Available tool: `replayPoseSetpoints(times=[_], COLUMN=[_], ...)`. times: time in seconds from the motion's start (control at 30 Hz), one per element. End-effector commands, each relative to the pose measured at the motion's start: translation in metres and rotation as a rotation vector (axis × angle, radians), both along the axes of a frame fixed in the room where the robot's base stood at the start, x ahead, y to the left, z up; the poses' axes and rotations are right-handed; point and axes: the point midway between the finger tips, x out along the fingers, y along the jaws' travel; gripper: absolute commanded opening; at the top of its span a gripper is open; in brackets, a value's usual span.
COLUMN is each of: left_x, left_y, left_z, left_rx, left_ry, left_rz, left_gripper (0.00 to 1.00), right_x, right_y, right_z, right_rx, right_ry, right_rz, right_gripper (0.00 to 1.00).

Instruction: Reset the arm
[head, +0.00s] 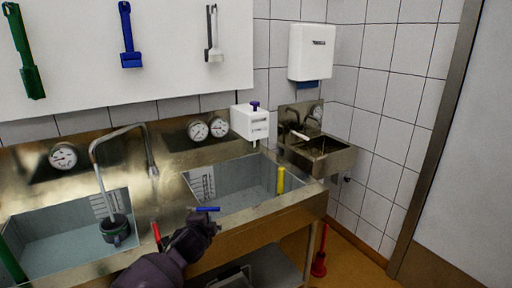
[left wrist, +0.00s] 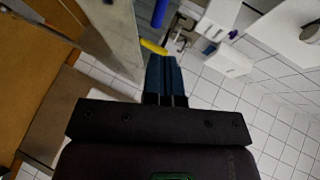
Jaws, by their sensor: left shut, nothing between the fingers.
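My left arm comes in at the bottom of the head view, with the dark left gripper (head: 207,224) in front of the steel sink counter. In the left wrist view the two fingers of the left gripper (left wrist: 165,62) lie together, shut, with nothing between them. In the head view the gripper is close to a blue handle (head: 207,209) and a red handle (head: 156,233) at the counter's front; I cannot tell whether it touches either. My right gripper is in neither view.
The counter has a left basin (head: 60,250) with a dark green cup (head: 115,230) and a right basin (head: 235,190) with a yellow cylinder (head: 281,180) at its edge. A small sink (head: 335,160) is on the wall. A red object (head: 319,264) stands on the floor.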

Motion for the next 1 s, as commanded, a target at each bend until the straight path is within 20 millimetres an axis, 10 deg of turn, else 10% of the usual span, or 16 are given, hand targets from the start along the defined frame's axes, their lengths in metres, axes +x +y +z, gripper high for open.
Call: replayPoseSetpoints(times=[0.37, 1.0], left_x=[-0.032, -0.215], left_y=[-0.032, 0.030], left_z=[0.049, -0.046], left_rx=[-0.563, -1.193], left_ry=[-0.104, -0.010], left_rz=[-0.019, 0.250], left_gripper=[0.00, 0.00], right_x=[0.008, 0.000], right_y=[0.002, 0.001], right_z=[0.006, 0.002], right_rx=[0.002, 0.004], right_ry=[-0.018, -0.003], right_rz=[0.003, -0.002], right_gripper=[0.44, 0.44])
